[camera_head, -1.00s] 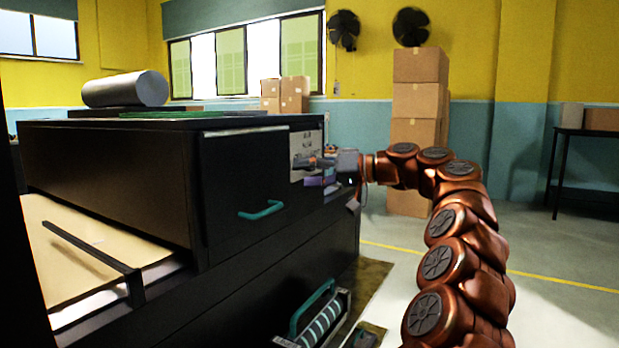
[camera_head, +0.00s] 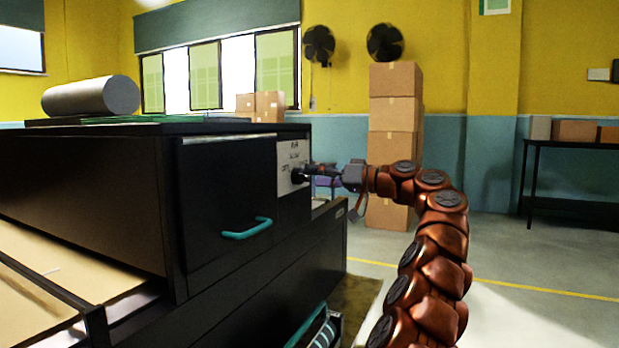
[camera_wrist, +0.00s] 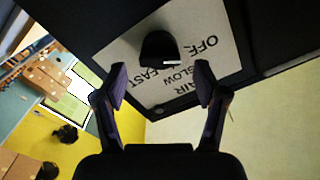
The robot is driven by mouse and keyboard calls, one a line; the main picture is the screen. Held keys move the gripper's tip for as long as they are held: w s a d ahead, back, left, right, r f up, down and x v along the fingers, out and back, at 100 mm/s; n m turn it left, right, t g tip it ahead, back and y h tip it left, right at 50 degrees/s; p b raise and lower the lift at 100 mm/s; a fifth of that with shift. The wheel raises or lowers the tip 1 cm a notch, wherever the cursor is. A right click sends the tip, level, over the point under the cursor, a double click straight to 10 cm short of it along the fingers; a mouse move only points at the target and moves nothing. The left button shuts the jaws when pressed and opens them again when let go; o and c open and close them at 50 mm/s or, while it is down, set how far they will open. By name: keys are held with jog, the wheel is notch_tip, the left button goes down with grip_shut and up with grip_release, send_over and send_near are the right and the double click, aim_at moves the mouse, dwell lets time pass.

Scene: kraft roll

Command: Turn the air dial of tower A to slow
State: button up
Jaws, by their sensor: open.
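The air dial (camera_wrist: 159,48) is a black knob on a pale label plate (camera_wrist: 128,50) printed OFF, SLOW, FAST and AIR. A short white mark shows on its lower edge, on the side toward SLOW; I cannot tell which word it points at. The plate (camera_head: 285,160) also shows in the head view, on the black cabinet (camera_head: 225,190). My gripper (camera_wrist: 160,82) is open and empty, its two fingers apart either side of the dial's line and seen short of it.
A teal handle (camera_head: 247,229) is on the cabinet front, left of the plate. A grey roll (camera_head: 92,96) lies on top. A stack of cardboard boxes (camera_head: 392,110) stands behind my arm. Open floor (camera_head: 545,270) lies to the right.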

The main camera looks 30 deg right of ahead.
jog(key=shift+x, duration=1.2)
jog(key=shift+c, duration=0.2)
jog(key=c, duration=1.1)
jog(key=shift+r, duration=0.1)
